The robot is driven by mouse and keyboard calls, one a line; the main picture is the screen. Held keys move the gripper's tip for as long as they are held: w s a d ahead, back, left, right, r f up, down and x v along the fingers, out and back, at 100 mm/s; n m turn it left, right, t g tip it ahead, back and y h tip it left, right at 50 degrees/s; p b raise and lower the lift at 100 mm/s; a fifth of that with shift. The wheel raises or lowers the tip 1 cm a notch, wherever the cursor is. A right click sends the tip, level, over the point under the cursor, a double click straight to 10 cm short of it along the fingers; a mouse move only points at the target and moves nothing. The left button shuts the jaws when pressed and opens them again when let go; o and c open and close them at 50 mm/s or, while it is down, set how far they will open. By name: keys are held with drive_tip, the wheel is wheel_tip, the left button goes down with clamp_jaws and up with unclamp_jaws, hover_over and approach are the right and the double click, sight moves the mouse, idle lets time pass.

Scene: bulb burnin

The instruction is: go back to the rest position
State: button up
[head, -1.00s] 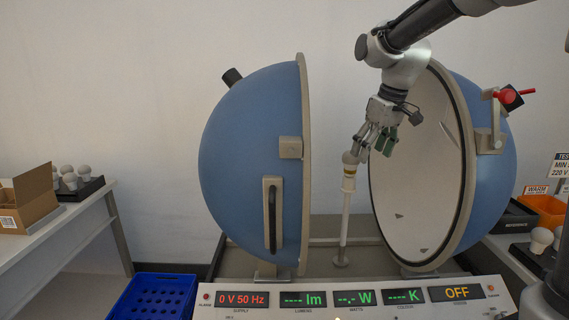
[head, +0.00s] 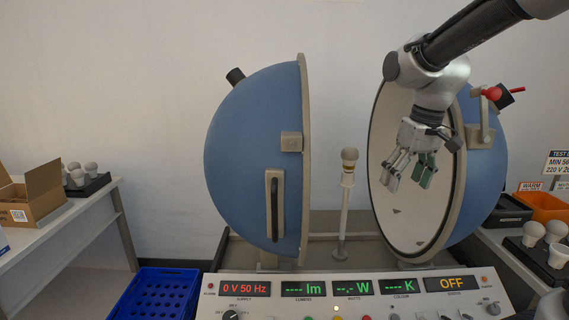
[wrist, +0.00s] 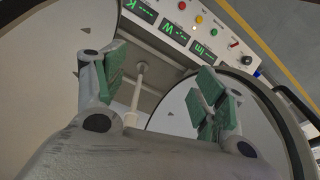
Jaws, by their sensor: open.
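My gripper (head: 408,172) is open and empty in the head view, in front of the right half of the sphere. Its green finger pads (wrist: 165,90) show spread apart in the wrist view with nothing between them. A bulb (head: 349,155) sits upright on top of the white post (head: 344,205) between the two blue sphere halves. My gripper is to the right of the bulb and apart from it. In the wrist view the post (wrist: 134,95) shows beyond the fingers; the bulb is hidden there.
The sphere stands open, with a left half (head: 250,160) and a right half (head: 485,190). The control panel (head: 330,308) in front reads OFF. A blue crate (head: 160,295) stands at the lower left. Bulbs in a tray (head: 85,190) and an open carton (head: 38,200) lie on the left table.

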drive_tip(key=s+d+m+t, duration=0.1)
drive_tip(key=s+d, duration=0.3)
drive_tip(key=s, duration=0.5)
drive_tip(key=s+d+m+t, duration=0.1)
drive_tip(key=s+d, duration=0.3)
drive_tip(key=s, duration=0.5)
drive_tip(key=shift+s+d+r+m+t+h, duration=0.15)
drive_tip(key=shift+d+r+m+t+h, duration=0.1)
drive_tip(key=shift+d+m+t+h, duration=0.25)
drive_tip(key=shift+a, duration=0.15)
